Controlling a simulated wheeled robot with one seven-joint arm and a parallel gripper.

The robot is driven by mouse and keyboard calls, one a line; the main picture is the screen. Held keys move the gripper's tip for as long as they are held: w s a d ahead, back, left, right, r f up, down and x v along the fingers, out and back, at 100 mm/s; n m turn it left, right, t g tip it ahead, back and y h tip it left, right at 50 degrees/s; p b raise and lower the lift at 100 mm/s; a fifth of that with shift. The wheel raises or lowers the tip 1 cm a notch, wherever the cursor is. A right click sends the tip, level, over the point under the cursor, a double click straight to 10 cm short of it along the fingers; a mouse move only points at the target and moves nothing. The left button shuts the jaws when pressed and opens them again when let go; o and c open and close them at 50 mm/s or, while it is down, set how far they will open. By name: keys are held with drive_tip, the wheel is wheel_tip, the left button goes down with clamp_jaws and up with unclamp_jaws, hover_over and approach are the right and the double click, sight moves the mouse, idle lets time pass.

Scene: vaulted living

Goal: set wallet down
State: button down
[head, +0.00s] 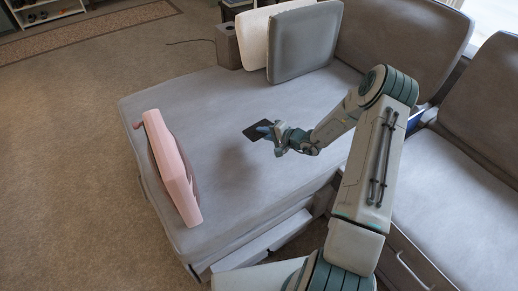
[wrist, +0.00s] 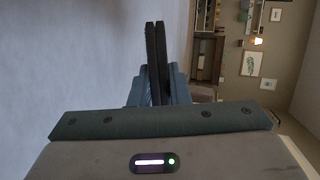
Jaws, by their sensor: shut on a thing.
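The wallet (head: 257,130) is a thin dark piece in the head view, out over the grey sofa seat (head: 215,100). My gripper (head: 270,133) is shut on it. In the wrist view the wallet (wrist: 155,60) shows as a dark, near-black folded shape, edge-on between the blue-grey fingers of my gripper (wrist: 158,88). A soft shadow lies on the seat to the lower left of the wallet, and the wallet looks raised above the cushion. How high it is I cannot tell exactly.
A pink bag-like object (head: 172,170) lies near the seat's left edge. A white cushion (head: 257,38) and a grey cushion (head: 303,43) stand at the back. The seat between the pink object and my gripper is bare.

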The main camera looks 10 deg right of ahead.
wheel_tip(320, 180, down, 4)
drive_tip(key=shift+f+b, duration=0.25)
drive_tip(key=shift+b, duration=0.7)
wheel_tip(320, 180, down, 2)
drive_tip(key=b, duration=0.2)
drive_tip(key=shift+b, duration=0.3)
drive_tip(key=c, duration=1.5)
unclamp_jaws()
drive_tip(key=shift+c, duration=0.2)
drive_tip(key=shift+r, duration=0.1)
drive_tip(key=shift+p+v, duration=0.7)
drive_tip(key=shift+v, duration=3.3)
